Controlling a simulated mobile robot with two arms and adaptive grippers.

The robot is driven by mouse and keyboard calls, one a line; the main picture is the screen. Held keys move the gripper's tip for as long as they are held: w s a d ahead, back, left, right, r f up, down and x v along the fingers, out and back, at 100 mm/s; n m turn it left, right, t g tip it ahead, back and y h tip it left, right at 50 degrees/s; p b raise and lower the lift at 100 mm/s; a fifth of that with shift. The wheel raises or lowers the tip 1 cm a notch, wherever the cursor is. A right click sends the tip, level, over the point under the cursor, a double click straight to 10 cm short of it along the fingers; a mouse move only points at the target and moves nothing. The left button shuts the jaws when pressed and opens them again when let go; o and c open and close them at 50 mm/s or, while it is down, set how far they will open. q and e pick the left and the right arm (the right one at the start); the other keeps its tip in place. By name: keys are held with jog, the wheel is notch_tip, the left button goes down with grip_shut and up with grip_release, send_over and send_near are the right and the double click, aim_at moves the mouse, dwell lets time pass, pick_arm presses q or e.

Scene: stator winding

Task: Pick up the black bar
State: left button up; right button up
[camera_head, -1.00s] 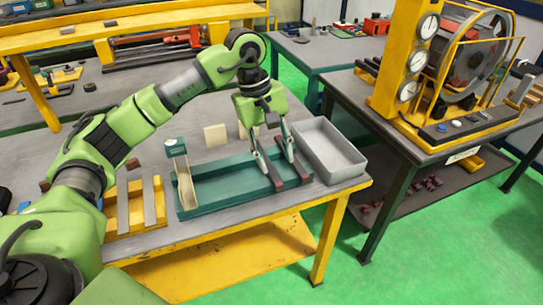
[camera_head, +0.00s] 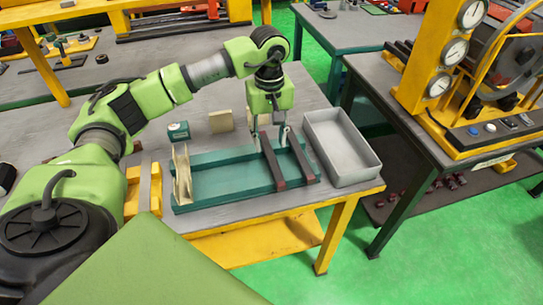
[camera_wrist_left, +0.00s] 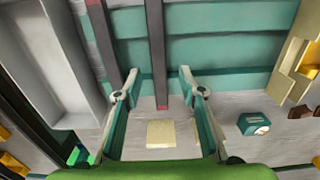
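Two dark bars with reddish ends lie side by side across the right end of the green tray (camera_head: 225,188). The left black bar (camera_head: 273,166) is the one between my left gripper's fingers in the wrist view (camera_wrist_left: 156,45). The right black bar (camera_head: 302,163) shows outside the fingers at the left of the wrist view (camera_wrist_left: 106,45). My left gripper (camera_head: 271,138) is open above the far ends of the bars, with clear gaps on both sides of the middle bar in the wrist view (camera_wrist_left: 159,77). My right gripper is not in view.
An empty grey bin (camera_head: 340,150) stands close to the right of the tray. A pale wooden holder (camera_head: 182,178) is at the tray's left end. A small green box (camera_head: 179,131) and a beige block (camera_head: 221,121) stand behind the tray.

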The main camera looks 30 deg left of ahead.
aim_at(271, 156)
pick_arm(q)
notch_tip(271, 156, down, 2)
jog(key=shift+s+d+p, duration=0.15)
jog(key=shift+p, duration=0.55)
notch_tip(271, 156, down, 2)
jog(key=shift+f, duration=0.2)
jog(key=shift+f+p, duration=0.25)
jog(key=shift+p, duration=0.05)
jog(key=c, duration=0.9)
grip_shut()
jog(key=shift+r, duration=0.1)
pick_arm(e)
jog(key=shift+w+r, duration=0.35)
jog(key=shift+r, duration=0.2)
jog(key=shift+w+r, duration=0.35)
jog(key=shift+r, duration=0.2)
